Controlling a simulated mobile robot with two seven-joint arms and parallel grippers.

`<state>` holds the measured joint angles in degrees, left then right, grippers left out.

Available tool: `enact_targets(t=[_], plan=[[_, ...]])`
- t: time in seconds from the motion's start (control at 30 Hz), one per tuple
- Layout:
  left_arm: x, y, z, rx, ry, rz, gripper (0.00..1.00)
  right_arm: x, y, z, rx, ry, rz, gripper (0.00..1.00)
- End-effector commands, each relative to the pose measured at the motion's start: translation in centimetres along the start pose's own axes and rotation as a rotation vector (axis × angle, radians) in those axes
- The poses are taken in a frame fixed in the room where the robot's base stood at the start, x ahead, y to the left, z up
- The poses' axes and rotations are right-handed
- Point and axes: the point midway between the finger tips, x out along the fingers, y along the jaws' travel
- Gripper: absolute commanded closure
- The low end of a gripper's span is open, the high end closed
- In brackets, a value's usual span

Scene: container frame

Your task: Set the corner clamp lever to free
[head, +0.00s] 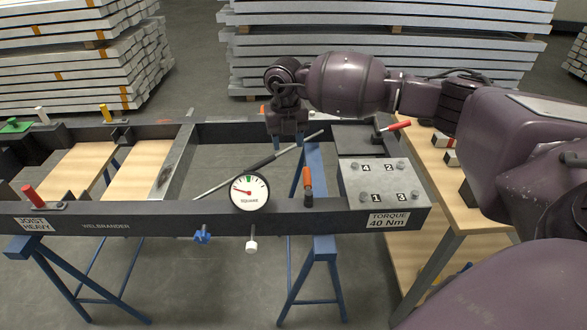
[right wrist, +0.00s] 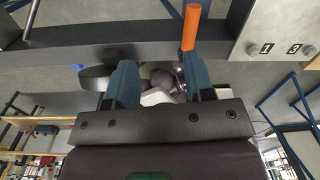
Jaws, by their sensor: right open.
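An orange-handled lever (head: 307,182) stands upright on the front beam of the dark frame; its orange handle also shows in the right wrist view (right wrist: 190,28). A red-handled lever (head: 392,128) lies slanted at the back right corner, by the steel plate. Another red handle (head: 32,195) stands tilted at the front left corner. I cannot tell which is the corner clamp lever. My right gripper (head: 287,140) hangs by the back beam, behind and left of the orange handle. Its blue fingers (right wrist: 162,78) are apart, with nothing held between them. My left gripper is out of view.
A round gauge (head: 249,192) sits on the front beam, left of the orange lever. A numbered bolt plate (head: 382,181) fills the front right corner. A diagonal rod (head: 255,165) crosses the frame's opening. A wooden bench (head: 440,195) stands at right under my right arm.

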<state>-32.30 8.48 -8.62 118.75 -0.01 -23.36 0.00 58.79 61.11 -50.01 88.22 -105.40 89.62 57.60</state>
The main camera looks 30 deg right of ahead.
Motion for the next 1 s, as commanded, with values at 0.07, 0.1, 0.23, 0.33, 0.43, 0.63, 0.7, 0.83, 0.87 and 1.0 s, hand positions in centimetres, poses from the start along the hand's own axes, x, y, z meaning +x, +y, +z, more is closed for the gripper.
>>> enact_targets(t=[0.07, 0.1, 0.23, 0.33, 0.43, 0.63, 0.7, 0.83, 0.87, 1.0], plan=[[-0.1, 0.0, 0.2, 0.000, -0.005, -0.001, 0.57, -0.1, -1.4, -0.1, 0.060, 0.004, -0.087, 0.52], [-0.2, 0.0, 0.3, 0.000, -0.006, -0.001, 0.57, -0.2, -2.0, -0.2, 0.087, 0.008, -0.121, 0.52], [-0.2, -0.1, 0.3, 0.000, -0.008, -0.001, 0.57, -0.3, -2.7, -0.7, 0.154, 0.029, -0.172, 0.52], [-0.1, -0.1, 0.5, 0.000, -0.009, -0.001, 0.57, 0.1, -2.7, -0.7, 0.171, 0.028, -0.170, 0.52], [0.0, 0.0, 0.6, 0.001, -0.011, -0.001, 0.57, 1.1, -2.9, -0.8, 0.171, 0.030, -0.170, 0.52], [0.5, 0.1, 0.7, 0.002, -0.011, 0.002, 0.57, 4.5, -3.3, -0.9, 0.168, 0.033, -0.169, 0.52], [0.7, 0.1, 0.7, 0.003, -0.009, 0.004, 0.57, 5.7, -3.5, -1.0, 0.168, 0.033, -0.168, 0.52], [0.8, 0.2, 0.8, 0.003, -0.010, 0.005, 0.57, 7.7, -3.9, -1.1, 0.168, 0.032, -0.167, 0.52], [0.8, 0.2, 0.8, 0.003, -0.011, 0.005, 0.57, 8.1, -3.9, -1.1, 0.168, 0.032, -0.167, 0.52], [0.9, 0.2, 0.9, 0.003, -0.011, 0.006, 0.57, 9.6, -4.2, -1.1, 0.168, 0.030, -0.167, 0.52]])
